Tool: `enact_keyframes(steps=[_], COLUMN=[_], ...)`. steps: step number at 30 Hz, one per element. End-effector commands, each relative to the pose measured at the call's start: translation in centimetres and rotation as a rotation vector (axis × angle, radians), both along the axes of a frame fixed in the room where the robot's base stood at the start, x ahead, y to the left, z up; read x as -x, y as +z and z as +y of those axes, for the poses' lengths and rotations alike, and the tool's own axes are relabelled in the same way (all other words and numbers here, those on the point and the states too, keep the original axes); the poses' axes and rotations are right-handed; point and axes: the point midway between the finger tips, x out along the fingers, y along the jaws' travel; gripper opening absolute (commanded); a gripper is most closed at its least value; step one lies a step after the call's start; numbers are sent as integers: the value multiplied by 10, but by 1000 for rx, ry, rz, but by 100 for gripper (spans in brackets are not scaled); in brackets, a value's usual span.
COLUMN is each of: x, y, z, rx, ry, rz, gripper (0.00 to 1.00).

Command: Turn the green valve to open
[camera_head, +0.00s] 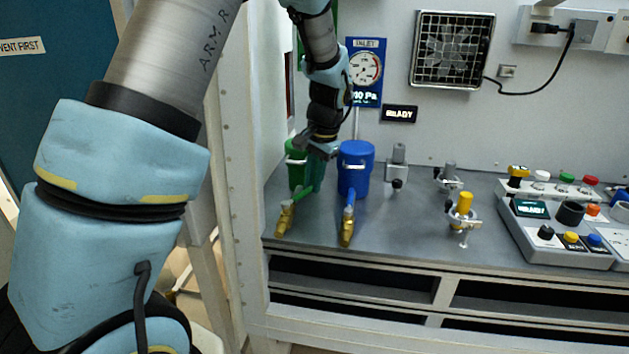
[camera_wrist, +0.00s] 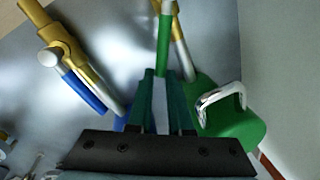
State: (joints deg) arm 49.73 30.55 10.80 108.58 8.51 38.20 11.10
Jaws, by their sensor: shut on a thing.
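The green valve has a brass body (camera_head: 285,218) and a green lever (camera_head: 303,195) on the bench at the left. In the wrist view its green lever (camera_wrist: 164,45) runs down between the fingertips of my gripper (camera_wrist: 160,80). My gripper (camera_head: 316,176) is shut on this lever, in front of the green canister. The end of the lever is hidden between the fingers. The lever lies at a slant to the brass body in the head view.
A blue valve (camera_head: 347,230) with a blue lever stands close on the right; it also shows in the wrist view (camera_wrist: 62,55). A green canister (camera_wrist: 228,120) and a blue canister (camera_head: 355,170) stand behind. A yellow-topped valve (camera_head: 463,212) and a control box (camera_head: 560,230) are farther right.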

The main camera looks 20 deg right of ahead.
Motion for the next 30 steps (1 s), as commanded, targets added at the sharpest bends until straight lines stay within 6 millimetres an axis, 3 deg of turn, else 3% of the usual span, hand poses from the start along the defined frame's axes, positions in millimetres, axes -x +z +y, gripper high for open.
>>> enact_keyframes(steps=[6,7,15,24,30], x=[0,0,0,0,5], y=[0,0,0,3,30], z=[0,0,0,-1,-4], rx=[1,1,1,2,5], ry=[-1,-1,-1,-1,-2], rz=[0,0,0,-1,-4], gripper=[0,19,48,48,48])
